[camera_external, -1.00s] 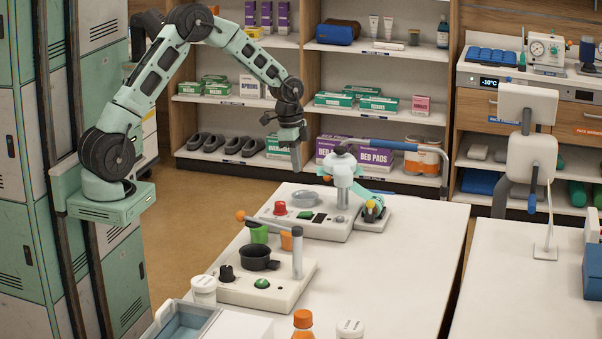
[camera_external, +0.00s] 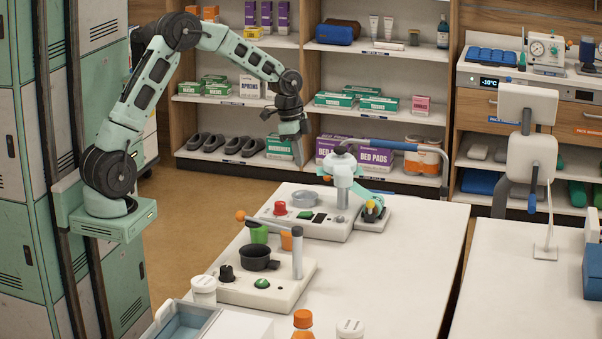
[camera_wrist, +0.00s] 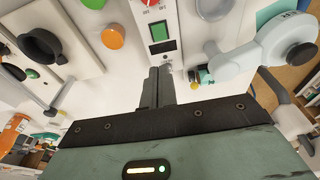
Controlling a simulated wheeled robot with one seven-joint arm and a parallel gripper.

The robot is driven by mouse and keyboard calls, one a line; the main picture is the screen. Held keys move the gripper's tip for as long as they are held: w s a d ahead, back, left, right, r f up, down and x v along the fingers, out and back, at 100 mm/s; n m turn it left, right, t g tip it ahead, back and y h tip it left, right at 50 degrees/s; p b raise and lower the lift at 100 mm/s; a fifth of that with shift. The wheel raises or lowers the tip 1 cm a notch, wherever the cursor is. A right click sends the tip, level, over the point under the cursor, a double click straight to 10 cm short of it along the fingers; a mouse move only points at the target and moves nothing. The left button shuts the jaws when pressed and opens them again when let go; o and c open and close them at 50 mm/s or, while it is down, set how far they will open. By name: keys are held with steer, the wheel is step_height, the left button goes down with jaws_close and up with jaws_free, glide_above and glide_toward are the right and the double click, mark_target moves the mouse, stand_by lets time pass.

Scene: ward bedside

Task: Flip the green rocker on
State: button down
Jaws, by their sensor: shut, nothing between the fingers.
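The green rocker (camera_external: 305,215) is on the white far control panel (camera_external: 334,232), beside a red knob (camera_external: 280,208). In the wrist view the green rocker (camera_wrist: 159,31) sits in a dark-framed plate, just beyond my fingertips. I cannot tell which way it is tilted. My gripper (camera_external: 298,160) is shut and empty, pointing down, above and apart from the panel in the external view. In the wrist view my gripper (camera_wrist: 161,73) shows its two fingers pressed together, lined up with the rocker's plate.
A nearer panel (camera_external: 225,292) carries a black cup-like part (camera_external: 259,258), a black knob (camera_external: 227,273) and a round green button (camera_external: 262,283). A metal post (camera_external: 297,256) stands on it. A teal-and-white jointed device (camera_external: 343,172) stands beside the far panel. The table's right side is clear.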

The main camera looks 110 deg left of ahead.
mark_target(311, 213)
steer(key=shift+w+d, duration=0.1)
stand_by(0.3)
steer(key=w+f+p, duration=0.1)
steer(key=f, duration=0.3)
steer(key=f+p, duration=0.1)
steer(key=f, duration=0.4)
steer(key=w+f+p, duration=0.1)
steer(key=f, duration=0.3)
steer(key=shift+w+f, duration=0.35)
